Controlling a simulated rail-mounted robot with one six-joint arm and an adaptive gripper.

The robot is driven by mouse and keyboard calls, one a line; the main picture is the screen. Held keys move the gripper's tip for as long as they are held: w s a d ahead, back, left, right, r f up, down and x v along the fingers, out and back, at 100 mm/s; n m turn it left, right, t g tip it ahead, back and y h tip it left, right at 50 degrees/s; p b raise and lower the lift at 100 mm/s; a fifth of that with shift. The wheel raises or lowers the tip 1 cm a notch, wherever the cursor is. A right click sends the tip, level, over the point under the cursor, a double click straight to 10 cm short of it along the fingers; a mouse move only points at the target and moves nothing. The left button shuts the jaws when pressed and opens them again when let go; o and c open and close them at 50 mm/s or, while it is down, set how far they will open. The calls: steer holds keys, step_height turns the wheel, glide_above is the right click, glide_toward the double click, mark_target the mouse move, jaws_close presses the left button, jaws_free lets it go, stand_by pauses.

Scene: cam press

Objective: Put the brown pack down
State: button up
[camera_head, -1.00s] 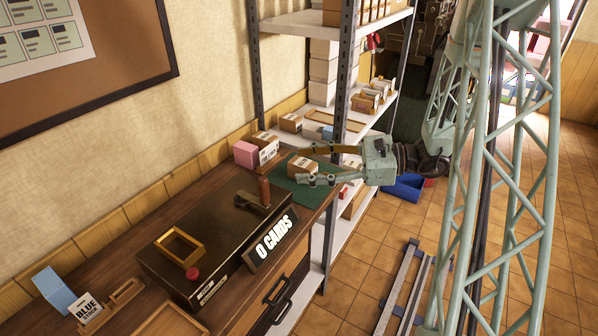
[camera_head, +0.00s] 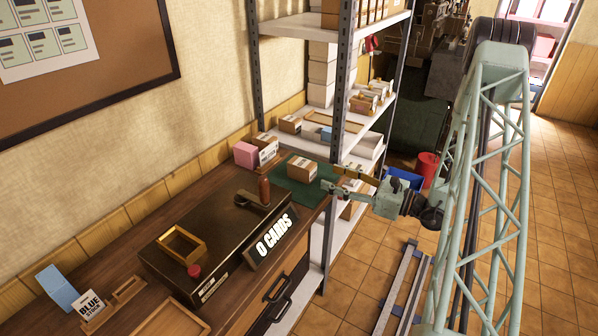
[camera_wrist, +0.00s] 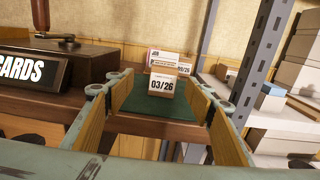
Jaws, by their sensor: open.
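The brown pack (camera_head: 302,168) sits upright on the green mat (camera_head: 291,190) at the far end of the wooden counter. In the wrist view the brown pack (camera_wrist: 162,86) shows a white "03/26" label, centred ahead between my fingers but beyond their tips. The green mat (camera_wrist: 150,107) shows under and in front of it. My gripper (camera_head: 331,177) is open and empty, to the right of the pack and apart from it, near the counter's end. Its two spread fingers also frame the wrist view (camera_wrist: 160,98).
A pink box (camera_head: 245,154) and another brown, white-labelled pack (camera_head: 267,151) stand behind the mat. The dark press with its "0 CARDS" sign (camera_head: 273,236) is to the left. A metal shelf post (camera_head: 339,110) rises close to my gripper; a blue bin (camera_head: 403,178) is beyond.

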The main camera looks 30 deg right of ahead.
mark_target(313, 171)
steer(key=shift+d+f, duration=0.4)
steer(key=shift+w+a, duration=0.1)
steer(key=shift+b+x, duration=0.45)
steer(key=shift+x, duration=3.75)
steer(key=shift+w, duration=0.15)
steer(key=shift+b+x, duration=0.45)
steer(key=shift+x, duration=2)
steer(key=shift+w+r, duration=0.1)
steer(key=shift+r, duration=0.05)
steer(key=shift+c, duration=0.7)
steer(key=c, duration=1)
